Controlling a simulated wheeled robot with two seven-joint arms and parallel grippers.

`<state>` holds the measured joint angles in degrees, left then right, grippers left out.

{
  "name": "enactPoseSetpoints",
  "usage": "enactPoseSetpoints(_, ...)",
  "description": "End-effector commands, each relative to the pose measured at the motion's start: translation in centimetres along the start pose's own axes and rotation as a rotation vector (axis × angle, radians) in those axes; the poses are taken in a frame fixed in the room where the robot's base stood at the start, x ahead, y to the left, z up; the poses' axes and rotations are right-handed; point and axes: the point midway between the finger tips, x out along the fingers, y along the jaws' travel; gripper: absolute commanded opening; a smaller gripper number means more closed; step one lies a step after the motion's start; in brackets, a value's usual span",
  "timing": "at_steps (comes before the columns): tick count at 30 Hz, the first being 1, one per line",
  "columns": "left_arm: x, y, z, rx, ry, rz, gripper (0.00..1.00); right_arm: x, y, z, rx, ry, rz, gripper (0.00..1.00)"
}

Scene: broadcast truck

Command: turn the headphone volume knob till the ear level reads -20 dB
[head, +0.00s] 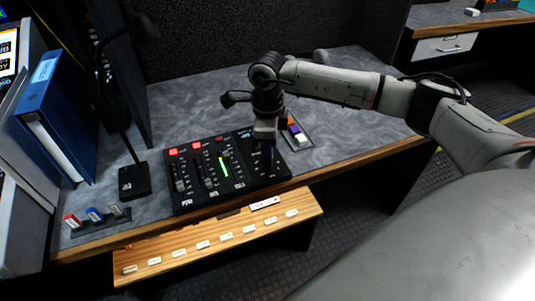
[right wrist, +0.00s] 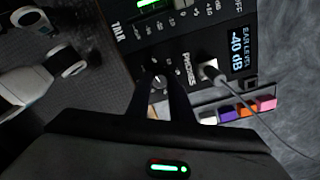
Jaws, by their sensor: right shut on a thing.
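The black mixer console (head: 233,197) lies on the desk, with several faders and red lit buttons. My right gripper (head: 267,148) points down over its right end and hides the knob and display in the head view. In the right wrist view the fingers (right wrist: 162,82) are shut on the small headphone volume knob (right wrist: 159,81), beside the PHONES label. The ear level display (right wrist: 238,50) reads -40 dB. A plug (right wrist: 210,69) with a grey cable sits in the phones socket. My left gripper is not in view.
A desk lamp (head: 134,180) and blue binder (head: 55,115) stand left of the console. A wooden ledge (head: 185,251) with several labels runs along the front. Coloured blocks (head: 296,132) lie right of the console. The desk's back right is clear.

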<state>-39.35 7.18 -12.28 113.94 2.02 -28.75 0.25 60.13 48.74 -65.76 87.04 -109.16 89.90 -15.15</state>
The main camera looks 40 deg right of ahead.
Motion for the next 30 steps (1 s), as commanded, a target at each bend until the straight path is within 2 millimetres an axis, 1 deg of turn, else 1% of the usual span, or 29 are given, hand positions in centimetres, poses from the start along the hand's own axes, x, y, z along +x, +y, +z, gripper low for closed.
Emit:
enactPoseSetpoints(7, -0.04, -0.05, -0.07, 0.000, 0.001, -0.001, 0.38, -0.13, -0.07, 0.05, 0.048, -0.002, -0.002, 0.00)
enactPoseSetpoints(18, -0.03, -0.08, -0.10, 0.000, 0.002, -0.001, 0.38, -0.15, -0.09, 0.06, 0.051, -0.002, -0.003, 0.00)
enactPoseSetpoints(19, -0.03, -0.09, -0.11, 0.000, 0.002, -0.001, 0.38, -0.15, -0.09, 0.06, 0.051, -0.002, -0.003, 0.25)
enactPoseSetpoints(21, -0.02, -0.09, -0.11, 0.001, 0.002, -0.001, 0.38, -0.14, -0.08, 0.06, 0.051, -0.002, -0.002, 0.36)
enactPoseSetpoints(22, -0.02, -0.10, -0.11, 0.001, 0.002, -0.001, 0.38, -0.13, -0.08, 0.05, 0.050, -0.002, -0.002, 0.38)
enactPoseSetpoints(30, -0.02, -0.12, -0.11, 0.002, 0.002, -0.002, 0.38, -0.12, -0.04, 0.02, 0.050, -0.001, -0.001, 0.38)
